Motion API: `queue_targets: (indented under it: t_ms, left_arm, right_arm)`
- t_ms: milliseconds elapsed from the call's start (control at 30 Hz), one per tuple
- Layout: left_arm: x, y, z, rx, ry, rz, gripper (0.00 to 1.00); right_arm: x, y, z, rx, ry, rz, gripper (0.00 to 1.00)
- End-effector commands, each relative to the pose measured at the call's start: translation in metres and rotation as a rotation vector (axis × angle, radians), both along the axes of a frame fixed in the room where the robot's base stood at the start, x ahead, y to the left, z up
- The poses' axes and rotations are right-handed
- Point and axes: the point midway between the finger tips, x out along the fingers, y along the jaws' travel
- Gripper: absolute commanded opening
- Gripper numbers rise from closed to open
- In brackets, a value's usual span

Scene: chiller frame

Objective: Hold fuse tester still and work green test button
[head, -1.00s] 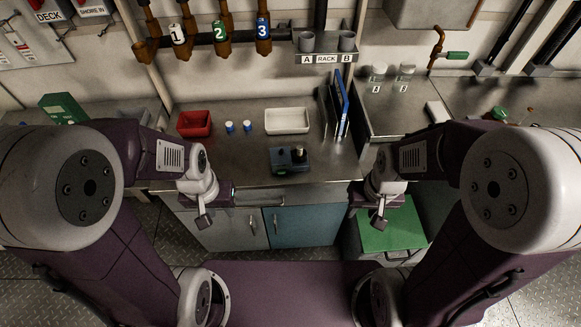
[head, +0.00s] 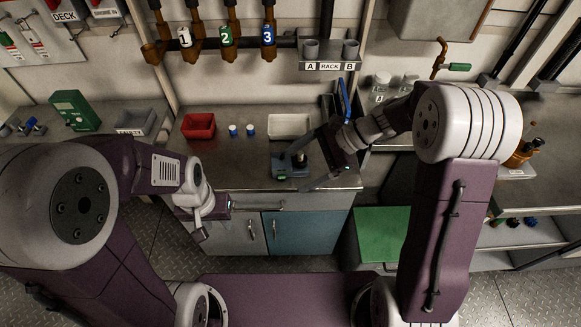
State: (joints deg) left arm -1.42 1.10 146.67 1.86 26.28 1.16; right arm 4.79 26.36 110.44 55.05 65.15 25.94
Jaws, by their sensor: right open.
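The fuse tester (head: 281,162), a small blue-grey box, sits on the steel worktop near its front edge. Its right part is partly hidden by my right gripper (head: 296,171). That gripper is open, with one finger over the top of the tester and the other in front of its right side. I cannot tell whether either finger touches it. The green test button is too small to make out surely. My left gripper (head: 200,229) hangs in front of the cabinet, left of the tester and apart from it; its jaw opening is not clear.
Blue folders (head: 344,100) stand to the right, close to my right arm. The worktop (head: 235,170) left of the tester is clear.

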Motion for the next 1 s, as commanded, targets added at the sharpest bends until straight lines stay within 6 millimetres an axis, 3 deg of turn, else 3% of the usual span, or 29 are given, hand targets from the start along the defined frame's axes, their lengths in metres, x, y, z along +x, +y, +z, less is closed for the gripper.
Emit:
queue_targets:
  t_ms: [33, 133, 200, 300, 400, 533, 767, 1000]
  left_arm:
    - [0.0, 0.0, -0.015, 0.0, 0.0, 0.0, 0.35]
    - [0.0, 0.0, -0.029, 0.0, 0.0, 0.0, 0.35]
    - [0.0, 0.0, -0.038, 0.0, 0.0, 0.0, 0.35]
    - [0.0, 0.0, -0.046, 0.0, 0.0, 0.0, 0.35]
    - [0.0, 0.0, -0.052, 0.0, 0.0, 0.0, 0.35]
    - [0.0, 0.0, -0.056, 0.0, 0.0, 0.0, 0.35]
    - [0.0, 0.0, -0.057, 0.0, 0.0, 0.0, 0.35]
    - [0.0, 0.0, -0.067, 0.0, 0.0, 0.0, 0.35]
  right_arm:
    - [0.029, 0.001, -0.016, 0.102, 0.052, -0.087, 0.9]
    - [0.084, -0.007, -0.034, 0.299, 0.128, -0.248, 0.9]
    - [0.113, -0.022, -0.058, 0.395, 0.159, -0.34, 0.9]
    - [0.133, -0.044, -0.098, 0.45, 0.191, -0.431, 0.9]
    - [0.132, -0.059, -0.133, 0.458, 0.239, -0.476, 0.9]
    - [0.125, -0.068, -0.16, 0.465, 0.285, -0.511, 0.9]
    - [0.124, -0.073, -0.165, 0.466, 0.291, -0.526, 0.9]
    - [0.132, -0.045, -0.177, 0.464, 0.292, -0.522, 0.9]
